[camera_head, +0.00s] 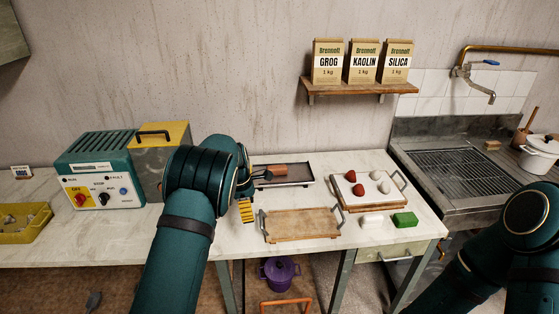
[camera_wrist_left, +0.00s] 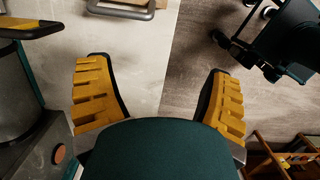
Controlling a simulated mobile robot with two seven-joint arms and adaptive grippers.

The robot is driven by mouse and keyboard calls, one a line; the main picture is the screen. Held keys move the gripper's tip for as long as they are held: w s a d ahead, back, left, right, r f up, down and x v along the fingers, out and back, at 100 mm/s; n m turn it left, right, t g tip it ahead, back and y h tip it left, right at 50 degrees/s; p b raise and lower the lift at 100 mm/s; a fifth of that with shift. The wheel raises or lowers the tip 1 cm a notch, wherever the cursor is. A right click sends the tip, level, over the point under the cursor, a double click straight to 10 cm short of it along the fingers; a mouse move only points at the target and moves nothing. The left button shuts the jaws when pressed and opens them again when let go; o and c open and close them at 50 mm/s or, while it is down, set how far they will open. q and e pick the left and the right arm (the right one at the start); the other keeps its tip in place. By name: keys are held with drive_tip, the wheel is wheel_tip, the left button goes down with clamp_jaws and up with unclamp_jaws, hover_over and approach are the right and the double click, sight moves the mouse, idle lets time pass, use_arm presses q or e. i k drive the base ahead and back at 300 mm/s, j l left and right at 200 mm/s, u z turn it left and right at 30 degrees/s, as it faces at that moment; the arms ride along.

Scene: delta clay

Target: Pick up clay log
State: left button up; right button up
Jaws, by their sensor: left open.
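A reddish-brown roll (camera_head: 273,171) lies on a dark shallow tray (camera_head: 298,181) at the back of the white table. A short white roll (camera_head: 372,220) lies near the front right of the table, beside a green block (camera_head: 404,219). I cannot tell which of these is the clay log. My left gripper (camera_head: 247,209) is above the table's left part, left of the wooden board and apart from all rolls. In the left wrist view its yellow-padded fingers (camera_wrist_left: 157,100) are spread wide with nothing between them. My right arm shows at the lower right, its gripper out of view.
A wooden board with handles (camera_head: 300,223) lies at the table's front. A white tray (camera_head: 360,194) holds red and white lumps. A teal machine (camera_head: 97,170) stands left, a sink (camera_head: 468,175) right. Table edge shows in the left wrist view.

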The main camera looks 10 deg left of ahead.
sight(277, 170)
drive_tip(key=i, duration=1.2)
